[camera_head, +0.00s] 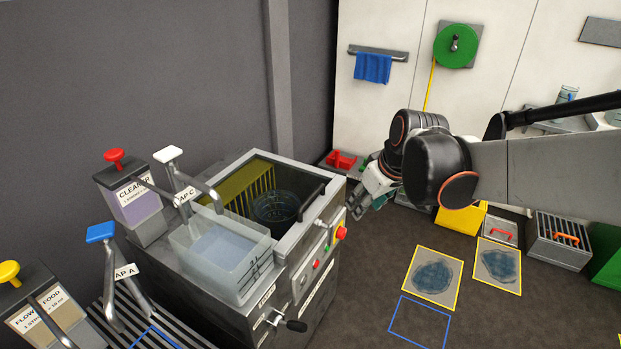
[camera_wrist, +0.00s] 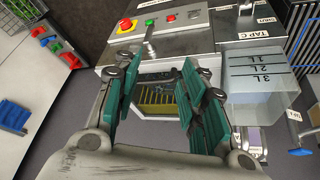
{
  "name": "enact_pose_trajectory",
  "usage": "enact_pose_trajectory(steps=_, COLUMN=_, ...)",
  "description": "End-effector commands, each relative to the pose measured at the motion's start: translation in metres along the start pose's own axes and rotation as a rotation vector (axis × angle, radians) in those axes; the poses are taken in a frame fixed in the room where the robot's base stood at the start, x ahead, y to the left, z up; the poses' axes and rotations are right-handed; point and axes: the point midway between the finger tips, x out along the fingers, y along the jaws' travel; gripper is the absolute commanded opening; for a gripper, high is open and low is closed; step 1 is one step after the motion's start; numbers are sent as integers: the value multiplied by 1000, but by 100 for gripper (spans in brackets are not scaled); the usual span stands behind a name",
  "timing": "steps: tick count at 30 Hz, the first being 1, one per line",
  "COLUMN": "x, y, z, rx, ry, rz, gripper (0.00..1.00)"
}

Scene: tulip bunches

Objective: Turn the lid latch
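The grey machine (camera_head: 215,290) has an open top with a yellow slatted wall and a dark round basket (camera_head: 275,207) inside. Its front panel carries a red-on-yellow button (camera_head: 340,233), which also shows in the wrist view (camera_wrist: 126,24). A small lever (camera_wrist: 150,38) stands out from the panel beside the button in the wrist view; I cannot tell whether it is the lid latch. My gripper (camera_head: 372,188) is to the right of the machine's front. In the wrist view my gripper (camera_wrist: 157,82) has its green-padded fingers spread and nothing between them. The fingers do not visibly touch the lever.
A clear tank (camera_head: 222,252) sits on the machine's near edge, with a black-handled valve (camera_head: 293,325) below. Dispensers with a red knob (camera_head: 113,155) and a yellow knob (camera_head: 9,271) stand left. A red tray (camera_head: 341,160) lies behind. The floor in front has stained yellow-framed patches (camera_head: 433,276).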

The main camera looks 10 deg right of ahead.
Motion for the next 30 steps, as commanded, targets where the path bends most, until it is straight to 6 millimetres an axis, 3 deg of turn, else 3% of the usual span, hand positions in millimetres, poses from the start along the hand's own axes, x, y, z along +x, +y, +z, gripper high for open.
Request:
enact_pose_trajectory(steps=6, x=40, y=18, z=-26, rx=-91, ry=-21, rz=-50, gripper=38)
enact_pose_trajectory(steps=15, x=105, y=38, z=-49, rx=-223, ry=-38, rz=-124, gripper=38)
enact_pose_trajectory(steps=24, x=178, y=54, z=-55, rx=-354, ry=-40, rz=-202, gripper=38)
enact_pose_trajectory(steps=30, x=217, y=58, z=-52, rx=-423, ry=-35, rz=-242, gripper=38)
